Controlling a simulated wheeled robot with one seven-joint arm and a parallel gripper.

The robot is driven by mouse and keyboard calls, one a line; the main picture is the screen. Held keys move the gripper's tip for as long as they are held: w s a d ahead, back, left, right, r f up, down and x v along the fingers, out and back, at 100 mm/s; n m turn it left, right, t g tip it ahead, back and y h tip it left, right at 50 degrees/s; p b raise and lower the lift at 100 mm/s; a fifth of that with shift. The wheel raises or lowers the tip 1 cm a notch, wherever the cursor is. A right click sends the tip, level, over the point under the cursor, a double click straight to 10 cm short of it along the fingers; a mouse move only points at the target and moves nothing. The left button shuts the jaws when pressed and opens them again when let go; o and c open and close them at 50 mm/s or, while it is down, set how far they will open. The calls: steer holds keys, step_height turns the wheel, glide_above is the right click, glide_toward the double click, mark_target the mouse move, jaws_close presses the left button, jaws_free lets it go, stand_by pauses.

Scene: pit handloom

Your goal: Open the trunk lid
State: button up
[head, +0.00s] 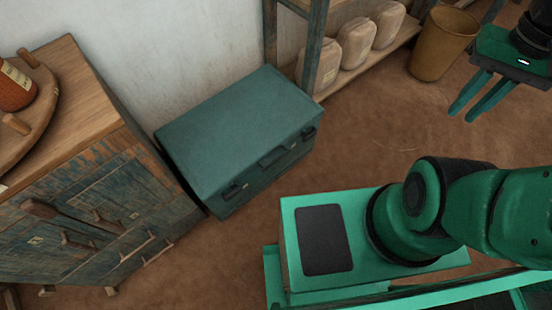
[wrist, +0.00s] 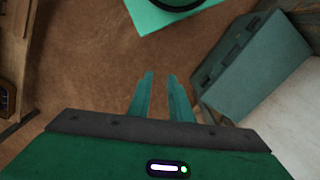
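A teal trunk (head: 240,130) stands on the floor against the white wall, with its lid shut. A dark handle sits in the middle of its front, with dark latches on either side. The trunk also shows in the wrist view (wrist: 255,70) at the upper right. My gripper (head: 461,116) is in the air at the right of the head view, well apart from the trunk. Its two green fingers (wrist: 161,77) point down, with a narrow gap between them and nothing held.
A worn wooden cabinet (head: 100,215) stands close at the trunk's left. A shelf (head: 372,50) with several wrapped bundles (head: 355,42) is behind it at the right, beside a tan bucket (head: 443,42). Brown floor (head: 375,140) is clear between the trunk and my gripper.

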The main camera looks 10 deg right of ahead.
steer(key=w+f+n+g+y, duration=0.1)
steer(key=w+f, duration=0.2)
steer(key=w, duration=0.5)
steer(key=w+f+n+g, duration=0.1)
steer(key=w+f, duration=0.3)
steer(key=w, duration=0.3)
steer(key=w+a+f+n+g+y, duration=0.1)
steer(key=w+a+f+y, duration=0.25)
steer(key=w+f, duration=0.8)
steer(key=g+y, duration=0.1)
steer(key=y, duration=0.9)
glide_toward(276, 160)
steer(key=x, duration=1)
steer(key=shift+w+d+f, duration=0.1)
steer(key=shift+w+f, duration=0.05)
steer(key=shift+f, duration=0.25)
